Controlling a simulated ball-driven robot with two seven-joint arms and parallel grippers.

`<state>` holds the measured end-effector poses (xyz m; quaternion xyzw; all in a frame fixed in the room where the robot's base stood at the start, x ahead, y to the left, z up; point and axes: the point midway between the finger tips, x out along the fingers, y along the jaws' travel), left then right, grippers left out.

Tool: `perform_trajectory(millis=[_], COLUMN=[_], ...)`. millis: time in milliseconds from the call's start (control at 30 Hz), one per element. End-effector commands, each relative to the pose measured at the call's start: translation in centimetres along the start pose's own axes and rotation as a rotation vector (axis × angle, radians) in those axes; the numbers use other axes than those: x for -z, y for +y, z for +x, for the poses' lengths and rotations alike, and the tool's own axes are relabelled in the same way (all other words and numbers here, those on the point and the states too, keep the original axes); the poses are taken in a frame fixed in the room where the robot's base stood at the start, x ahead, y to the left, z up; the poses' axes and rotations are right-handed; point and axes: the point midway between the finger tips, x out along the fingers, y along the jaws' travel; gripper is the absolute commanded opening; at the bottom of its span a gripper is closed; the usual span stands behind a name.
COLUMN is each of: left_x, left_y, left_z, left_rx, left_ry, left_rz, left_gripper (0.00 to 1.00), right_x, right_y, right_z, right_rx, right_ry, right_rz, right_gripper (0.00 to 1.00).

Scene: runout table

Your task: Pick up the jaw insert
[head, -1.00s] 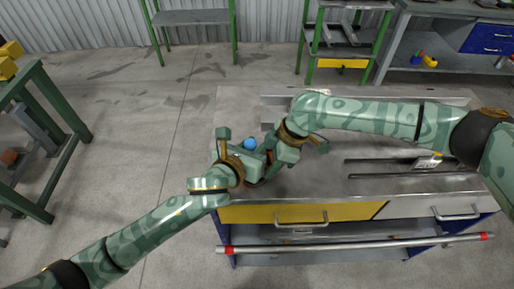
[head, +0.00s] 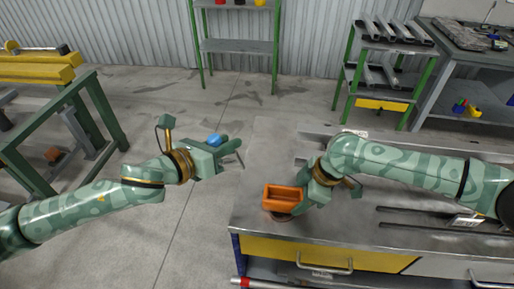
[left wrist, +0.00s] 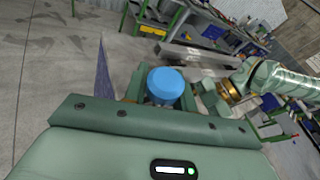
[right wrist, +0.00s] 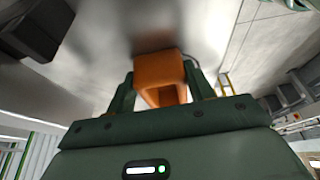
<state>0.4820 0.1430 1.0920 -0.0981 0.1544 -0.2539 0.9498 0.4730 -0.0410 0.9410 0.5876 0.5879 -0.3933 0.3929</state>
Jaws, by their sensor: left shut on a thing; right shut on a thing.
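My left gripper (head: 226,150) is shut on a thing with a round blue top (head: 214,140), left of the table. In the left wrist view the blue top (left wrist: 165,83) stands between the fingers, with a greyish part below it. My right gripper (head: 304,196) is shut on an orange open-topped box-like piece (head: 283,192) at the table's left end. It also shows between the fingers in the right wrist view (right wrist: 160,68). I cannot tell which held thing is the jaw insert, or whether the orange piece touches the table.
The metal table (head: 262,150) has long dark slots or rails (head: 425,228) on its right and a yellow drawer (head: 295,252) in front. A green-legged bench (head: 85,95) stands at the left, shelves (head: 240,47) at the back. Floor between bench and table is clear.

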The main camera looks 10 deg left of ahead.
Motion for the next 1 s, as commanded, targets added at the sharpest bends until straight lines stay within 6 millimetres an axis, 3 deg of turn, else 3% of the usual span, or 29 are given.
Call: perform_trajectory(millis=[200,600,1000], left_x=[-0.8,-3.1,-3.2], left_y=[5.7,8.7,9.0], left_z=[-3.4,-6.0,-6.3], left_rx=[-0.004,-0.091,-0.101], left_ry=[0.0,0.116,0.133], left_rz=[0.006,0.224,0.25], left_gripper=[0.0,0.0,0.0], right_x=[0.0,0.0,0.0], right_y=[0.0,0.0,0.0], right_z=[0.0,0.0,0.0], right_rx=[0.001,0.001,0.001], right_ry=[-0.001,-0.001,-0.001], right_rz=[0.0,0.0,0.0], right_gripper=[0.27,0.27,0.27])
